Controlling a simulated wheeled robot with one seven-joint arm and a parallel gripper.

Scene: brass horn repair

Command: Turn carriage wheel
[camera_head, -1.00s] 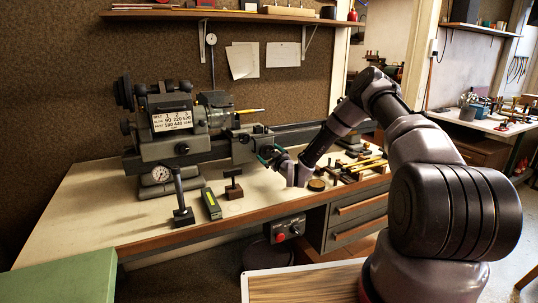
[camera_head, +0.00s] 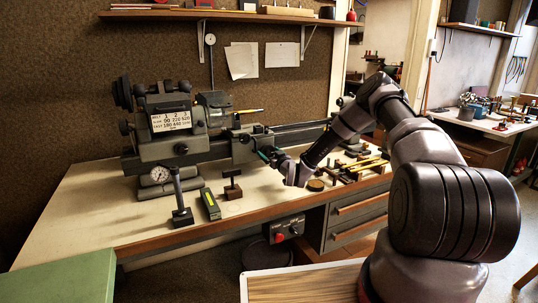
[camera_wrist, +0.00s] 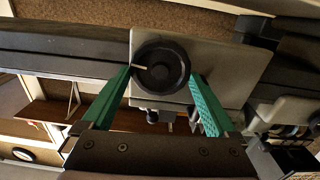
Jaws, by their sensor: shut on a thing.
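The carriage wheel (camera_wrist: 162,68) is a round black knob with a raised hub. It sits on a pale grey plate (camera_wrist: 225,70) of the lathe carriage, and a short white mark on its face points left. My gripper (camera_wrist: 162,74) has green fingers, one on each side of the wheel, shut on its rim. In the head view my gripper (camera_head: 264,153) reaches in from the right to the front of the carriage (camera_head: 243,148). The wheel cannot be made out clearly there behind the fingers.
The lathe headstock (camera_head: 178,130) stands left of the carriage. Brass rods (camera_head: 366,166) lie to the right.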

